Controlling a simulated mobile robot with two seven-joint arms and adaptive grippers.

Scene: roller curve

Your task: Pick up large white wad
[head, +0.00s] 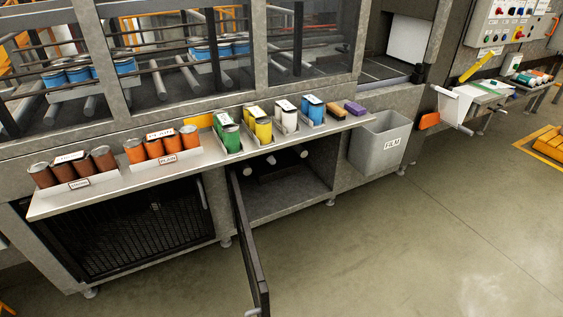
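I cannot make out a clear large white wad in the head view. Inside the open lower cabinet (285,195), a few pale rounded ends (302,152) show in the shade, and I cannot tell what they are. A white sheet-like piece (455,106) hangs by the side table at the right. Neither of my grippers is in view.
A cabinet door (252,245) stands open, jutting over the floor. The metal shelf (215,158) carries brown, orange, green, yellow, white and blue cans, plus a brown block and a purple block (355,109). Floor (400,250) at the front right is clear.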

